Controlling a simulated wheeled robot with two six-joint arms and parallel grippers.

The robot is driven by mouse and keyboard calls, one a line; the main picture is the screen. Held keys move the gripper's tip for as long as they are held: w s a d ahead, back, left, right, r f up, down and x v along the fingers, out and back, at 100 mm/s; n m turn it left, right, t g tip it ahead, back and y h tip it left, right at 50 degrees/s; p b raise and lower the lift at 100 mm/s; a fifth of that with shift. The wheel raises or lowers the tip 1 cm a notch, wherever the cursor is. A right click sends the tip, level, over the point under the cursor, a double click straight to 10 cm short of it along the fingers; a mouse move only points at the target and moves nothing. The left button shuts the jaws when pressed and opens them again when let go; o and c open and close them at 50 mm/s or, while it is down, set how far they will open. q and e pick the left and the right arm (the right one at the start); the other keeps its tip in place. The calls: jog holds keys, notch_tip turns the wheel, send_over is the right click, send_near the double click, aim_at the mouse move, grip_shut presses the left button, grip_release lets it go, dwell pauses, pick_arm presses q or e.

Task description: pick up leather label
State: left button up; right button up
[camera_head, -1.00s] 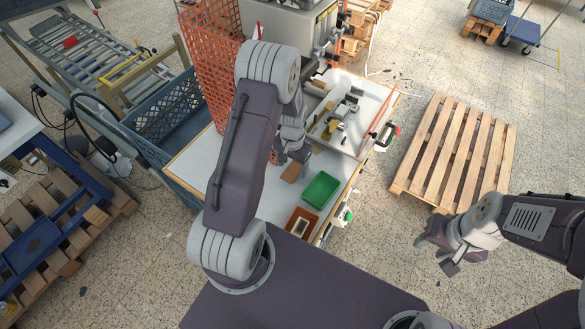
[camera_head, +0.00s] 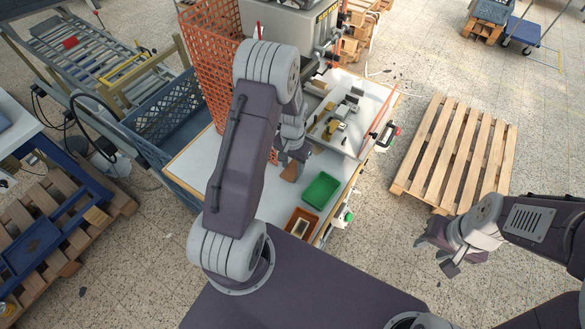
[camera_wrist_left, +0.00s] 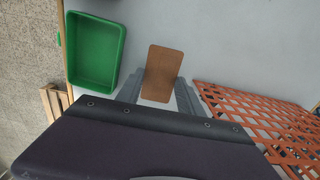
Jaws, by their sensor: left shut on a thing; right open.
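The leather label is a flat brown piece. In the head view the leather label (camera_head: 290,172) shows just below my left gripper (camera_head: 288,160), partly hidden by it. In the left wrist view the label (camera_wrist_left: 162,72) stands out between the two fingers, and my left gripper (camera_wrist_left: 160,98) is shut on its near end. I cannot tell how far the label is above the white table top (camera_wrist_left: 215,45). My right gripper (camera_head: 452,262) is open and empty, out over the floor at the right, away from the table.
A green tray (camera_head: 320,191) lies right of the label, and a brown box (camera_head: 301,223) stands nearer the front edge. An orange mesh (camera_head: 212,60) rises behind my left arm. A machine bed (camera_head: 345,120) fills the table's back right. A wooden pallet (camera_head: 455,150) lies on the floor.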

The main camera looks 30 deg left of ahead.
pick_arm(q)
jog(key=r, duration=0.1)
jog(key=r+b, duration=0.1)
jog(key=shift+w+r, duration=0.2)
jog(key=shift+r, duration=0.2)
jog(key=w+d+r+b, duration=0.1)
jog(key=w+r+b, duration=0.2)
jog(key=w+r, duration=0.4)
jog(key=w, duration=0.4)
jog(key=shift+d, duration=0.15)
